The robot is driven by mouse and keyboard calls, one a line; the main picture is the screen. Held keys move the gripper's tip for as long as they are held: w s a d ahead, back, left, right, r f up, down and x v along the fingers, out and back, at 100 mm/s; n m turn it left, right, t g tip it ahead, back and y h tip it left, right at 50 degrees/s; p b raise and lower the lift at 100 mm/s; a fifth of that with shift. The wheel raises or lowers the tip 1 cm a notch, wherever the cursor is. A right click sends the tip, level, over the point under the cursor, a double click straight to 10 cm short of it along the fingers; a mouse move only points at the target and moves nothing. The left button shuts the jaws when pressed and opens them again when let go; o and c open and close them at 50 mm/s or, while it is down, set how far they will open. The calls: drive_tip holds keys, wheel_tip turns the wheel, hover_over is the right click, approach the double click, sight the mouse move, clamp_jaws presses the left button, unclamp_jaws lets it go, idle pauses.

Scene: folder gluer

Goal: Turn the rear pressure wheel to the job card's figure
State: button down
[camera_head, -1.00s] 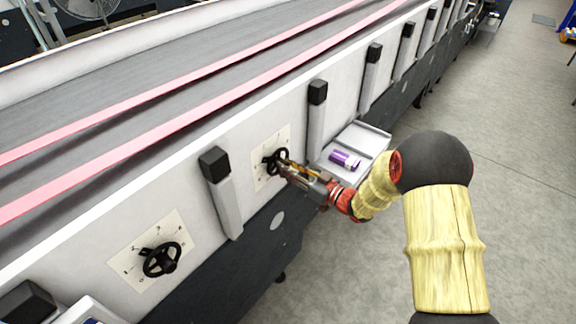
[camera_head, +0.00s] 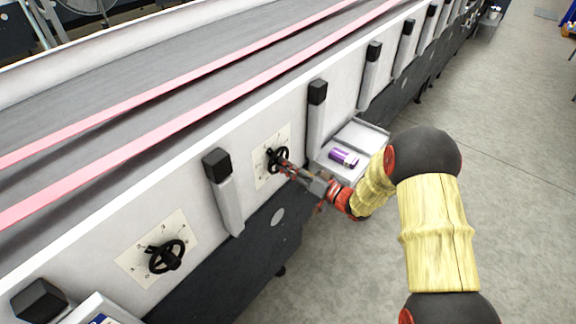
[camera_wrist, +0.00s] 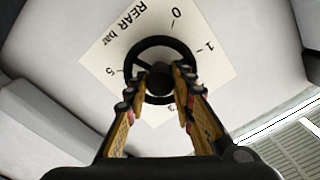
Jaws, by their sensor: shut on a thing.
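The rear pressure wheel (camera_head: 277,160) is a black handwheel on the machine's white side panel. In the wrist view the wheel (camera_wrist: 148,45) sits over a cream dial plate (camera_wrist: 108,48) printed "REAR bar". The figures 0, 1, 3 and 5 show around it. My gripper (camera_wrist: 158,92) is shut on the wheel, its yellow-and-black fingers either side of the hub and over the lower rim. The fingers hide part of the dial, and I cannot make out the pointer's reading. No job card is readable in view.
A second black handwheel (camera_head: 166,256) with its own dial plate (camera_head: 130,262) is at lower left. A grey post (camera_head: 226,200) stands between the wheels. A tray (camera_head: 365,136) holding a purple-and-white can (camera_head: 343,158) is right of my gripper. Grey floor (camera_head: 520,200) lies open at right.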

idle(0.3)
drive_tip(key=c, duration=1.5)
unclamp_jaws()
drive_tip(key=shift+c, duration=0.2)
drive_tip(key=shift+o, duration=0.3)
drive_tip(key=shift+d, duration=0.1)
drive_tip(key=v, duration=1.2)
